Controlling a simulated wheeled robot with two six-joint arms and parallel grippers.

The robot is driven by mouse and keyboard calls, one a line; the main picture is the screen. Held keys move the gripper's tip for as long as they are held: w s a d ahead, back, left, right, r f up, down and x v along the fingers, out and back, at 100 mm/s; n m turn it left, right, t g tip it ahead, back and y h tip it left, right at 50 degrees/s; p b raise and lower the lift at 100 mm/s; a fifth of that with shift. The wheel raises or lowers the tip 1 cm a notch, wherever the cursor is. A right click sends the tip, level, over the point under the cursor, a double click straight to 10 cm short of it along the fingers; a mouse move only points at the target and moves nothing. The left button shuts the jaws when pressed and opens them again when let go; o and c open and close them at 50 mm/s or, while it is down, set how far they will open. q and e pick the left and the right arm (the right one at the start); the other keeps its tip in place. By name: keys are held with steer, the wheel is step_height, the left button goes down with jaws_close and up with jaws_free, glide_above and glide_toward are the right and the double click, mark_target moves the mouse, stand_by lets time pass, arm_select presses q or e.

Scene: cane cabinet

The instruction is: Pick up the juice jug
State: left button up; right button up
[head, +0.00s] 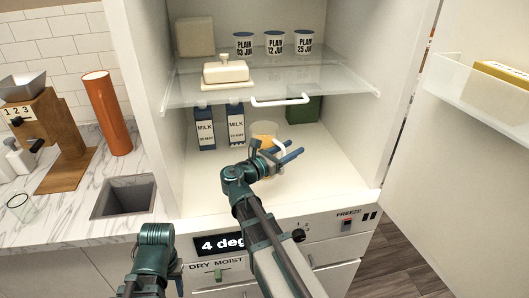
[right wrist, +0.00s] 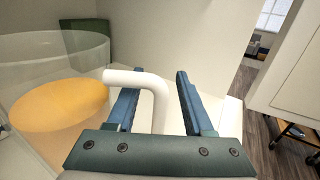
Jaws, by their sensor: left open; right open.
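The juice jug (head: 264,130) is a clear vessel with orange juice and a white handle. It stands upright on the fridge floor below the glass shelf. The right wrist view shows the juice (right wrist: 60,108) through the clear wall at left. My right gripper (head: 291,154) is open at the jug's front right. In the right wrist view its blue fingers (right wrist: 157,82) stand on either side of the white handle (right wrist: 140,77), with a gap at the right finger. I cannot tell whether the left finger touches it. My left arm shows at the bottom left; its fingers are not visible.
Two milk cartons (head: 236,125) stand left of the jug and a green box (head: 304,109) behind it at right. A glass shelf (head: 330,88) with a butter dish (head: 226,70) and several cups hangs above. The open fridge door (head: 450,165) is at right.

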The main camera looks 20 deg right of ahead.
steer(key=shift+c, duration=0.4)
jaws_close()
stand_by(0.9)
